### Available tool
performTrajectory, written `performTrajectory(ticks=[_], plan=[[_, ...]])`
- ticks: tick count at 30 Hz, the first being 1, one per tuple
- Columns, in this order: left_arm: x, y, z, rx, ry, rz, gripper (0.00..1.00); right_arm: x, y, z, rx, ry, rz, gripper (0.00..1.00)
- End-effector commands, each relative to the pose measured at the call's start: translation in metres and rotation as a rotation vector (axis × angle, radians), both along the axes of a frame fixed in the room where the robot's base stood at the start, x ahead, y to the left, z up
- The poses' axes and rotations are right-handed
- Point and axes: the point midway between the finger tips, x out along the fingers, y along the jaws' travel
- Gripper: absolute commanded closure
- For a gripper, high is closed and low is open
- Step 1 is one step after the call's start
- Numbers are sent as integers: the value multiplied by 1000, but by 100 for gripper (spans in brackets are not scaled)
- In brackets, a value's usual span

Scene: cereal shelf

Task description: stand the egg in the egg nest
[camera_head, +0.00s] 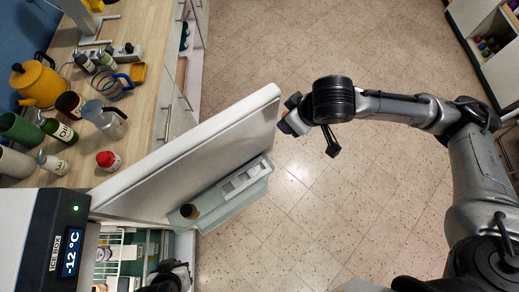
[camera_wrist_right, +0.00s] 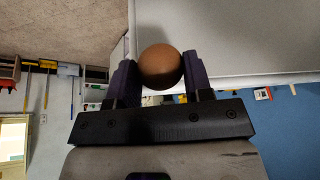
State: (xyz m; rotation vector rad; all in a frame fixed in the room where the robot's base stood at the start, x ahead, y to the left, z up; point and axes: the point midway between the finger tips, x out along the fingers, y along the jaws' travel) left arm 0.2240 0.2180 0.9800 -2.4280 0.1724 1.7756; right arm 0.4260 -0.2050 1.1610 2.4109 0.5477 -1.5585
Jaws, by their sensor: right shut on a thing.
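The brown egg (camera_wrist_right: 160,67) is between the two purple fingers of my right gripper (camera_wrist_right: 158,82) in the right wrist view. The gripper is shut on it. In the head view my right gripper (camera_head: 289,126) is beside the free end of the open fridge door (camera_head: 195,155); the egg cannot be made out there. A pale tray with recesses (camera_head: 244,180) sits in the door's shelf; I cannot tell whether it is the egg nest.
A wooden counter (camera_head: 145,70) at the left holds a yellow kettle (camera_head: 38,82), bottles and a red-capped shaker (camera_head: 108,160). A brown-topped jar (camera_head: 189,211) stands in the door shelf. The tiled floor right of the door is clear.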

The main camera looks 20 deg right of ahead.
Motion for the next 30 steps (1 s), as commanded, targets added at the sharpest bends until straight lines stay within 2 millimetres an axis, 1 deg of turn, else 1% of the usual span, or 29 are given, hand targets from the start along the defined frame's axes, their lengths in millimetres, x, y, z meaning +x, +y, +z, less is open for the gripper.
performTrajectory(ticks=[1, 6, 9, 12, 15, 18, 21, 24, 27, 30], plan=[[0, 0, -33, 0, 0, 0, 100, -7, -1, -39, 6, -6, 30, 81], [0, 0, -85, 0, -1, 0, 100, -27, -2, -101, 29, -39, 137, 81], [0, 0, -112, 0, -1, 1, 100, -38, -2, -133, 45, -57, 196, 81], [0, -1, -136, -2, -2, 2, 100, -49, -2, -160, 58, -71, 250, 81], [1, -1, -155, -5, -2, 3, 100, -57, -2, -181, 70, -83, 293, 81], [1, -2, -169, -6, -3, 4, 100, -64, -2, -196, 81, -94, 330, 81], [1, -2, -178, -8, -4, 5, 100, -69, -1, -206, 88, -100, 354, 81], [1, -2, -183, -8, -4, 5, 100, -71, -1, -212, 93, -103, 369, 81], [1, -2, -188, -8, -4, 5, 100, -67, 4, -219, 98, -107, 379, 81], [1, -2, -193, -8, -5, 5, 100, -55, 15, -229, 102, -110, 382, 81]])
